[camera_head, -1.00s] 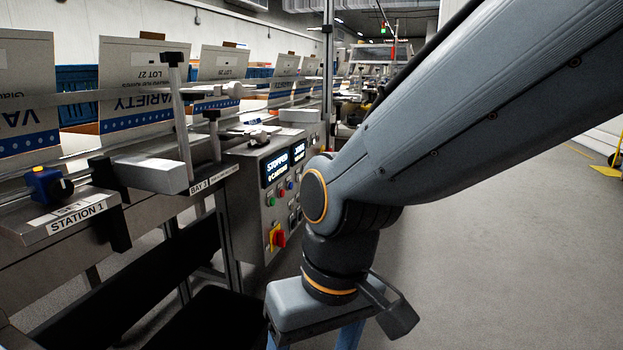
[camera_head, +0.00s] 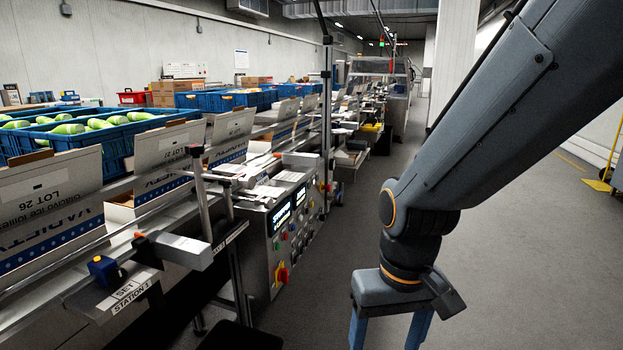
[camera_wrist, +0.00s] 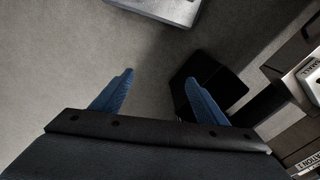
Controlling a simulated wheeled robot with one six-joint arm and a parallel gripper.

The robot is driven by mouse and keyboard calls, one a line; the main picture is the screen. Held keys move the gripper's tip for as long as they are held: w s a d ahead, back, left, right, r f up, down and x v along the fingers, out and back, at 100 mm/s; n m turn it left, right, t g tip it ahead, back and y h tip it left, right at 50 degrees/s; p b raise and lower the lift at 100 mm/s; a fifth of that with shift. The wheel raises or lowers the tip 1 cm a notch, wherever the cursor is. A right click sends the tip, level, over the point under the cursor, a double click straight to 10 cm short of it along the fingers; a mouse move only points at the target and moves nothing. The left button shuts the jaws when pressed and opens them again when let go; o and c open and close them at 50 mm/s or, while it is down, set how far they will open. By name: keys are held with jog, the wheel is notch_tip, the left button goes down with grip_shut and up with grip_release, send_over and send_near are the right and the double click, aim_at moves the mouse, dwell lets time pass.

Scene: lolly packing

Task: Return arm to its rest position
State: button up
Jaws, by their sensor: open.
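My gripper (camera_head: 388,332) hangs at the end of my grey arm, right of the packing line and over the aisle floor. It points down with its two blue fingers apart. The fingertips are cut off by the bottom edge of the head view. In the wrist view my gripper (camera_wrist: 160,85) is open and empty, with the grey floor beyond and between the fingers.
A control panel (camera_head: 292,225) stands left of my gripper. Blue crates (camera_head: 110,135) stand behind cartons (camera_head: 50,205).

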jog(key=s+d+r+m+p, duration=0.1)
jog(key=s+d+r+p, duration=0.1)
jog(key=d+r+p, duration=0.5)
jog(key=r+p, duration=0.1)
jog(key=p, duration=0.1)
jog(key=shift+d+r+m+h+p, duration=0.25)
jog(key=shift+d+m+h+p, duration=0.05)
jog(key=shift+m+p, duration=0.1)
dwell(1.0)
